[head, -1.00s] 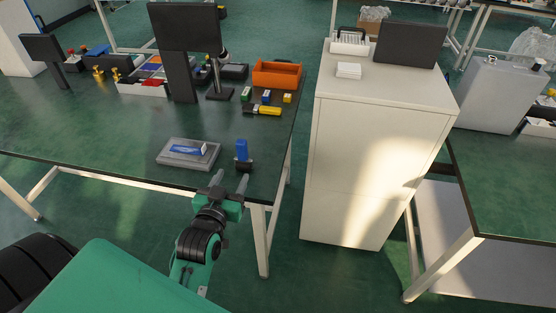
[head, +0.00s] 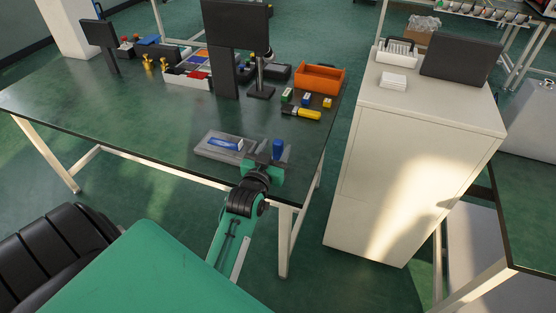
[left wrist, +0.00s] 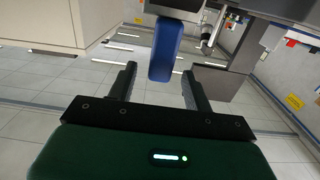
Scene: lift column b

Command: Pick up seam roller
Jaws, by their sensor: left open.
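The seam roller appears to be the upright blue handle (head: 277,149) near the table's front right corner; its lower part is hidden behind my gripper in the head view. In the left wrist view the blue handle (left wrist: 166,48) stands ahead, its rounded end between the lines of the two fingers. My left gripper (head: 267,160) is at the table's front edge, close in front of the handle. Its jaws (left wrist: 159,74) are open and empty, and I cannot tell whether they touch the handle. My right gripper is not in view.
A grey tray (head: 208,152) with a blue-and-white box (head: 226,144) lies just left of the handle. Behind stand a yellow tool (head: 301,113), small boxes, an orange bin (head: 319,78) and a monitor (head: 236,25). A white cabinet (head: 395,165) stands right of the table.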

